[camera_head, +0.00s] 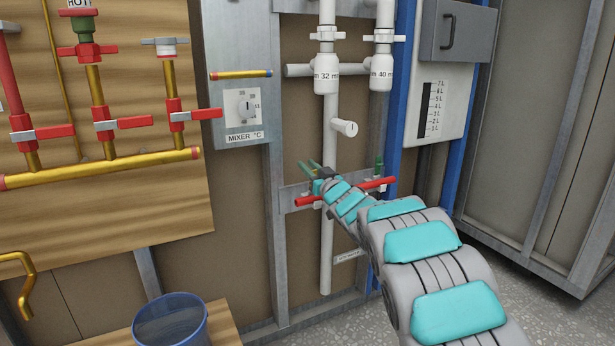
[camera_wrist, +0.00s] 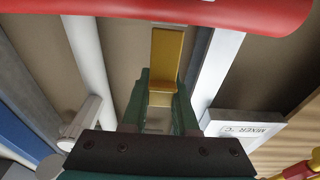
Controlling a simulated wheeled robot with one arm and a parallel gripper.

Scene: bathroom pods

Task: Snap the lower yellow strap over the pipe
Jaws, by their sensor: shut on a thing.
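A red pipe (camera_head: 378,185) runs level across a metal rail in the head view, behind and beside my gripper. It also crosses the top of the wrist view (camera_wrist: 200,8). My gripper (camera_head: 316,168) is at the pipe's left part, its green fingers pointing up and left. In the wrist view, my gripper (camera_wrist: 160,85) is shut on a yellow strap (camera_wrist: 166,55), which stretches from between the fingers towards the red pipe. The strap's far end is close to the pipe; whether it touches cannot be told.
A white vertical pipe (camera_head: 327,250) passes behind my gripper. A mixer panel (camera_head: 243,106) is above left, and a small green part (camera_head: 379,162) is by the red pipe's right end. A blue bucket (camera_head: 170,322) stands lower left.

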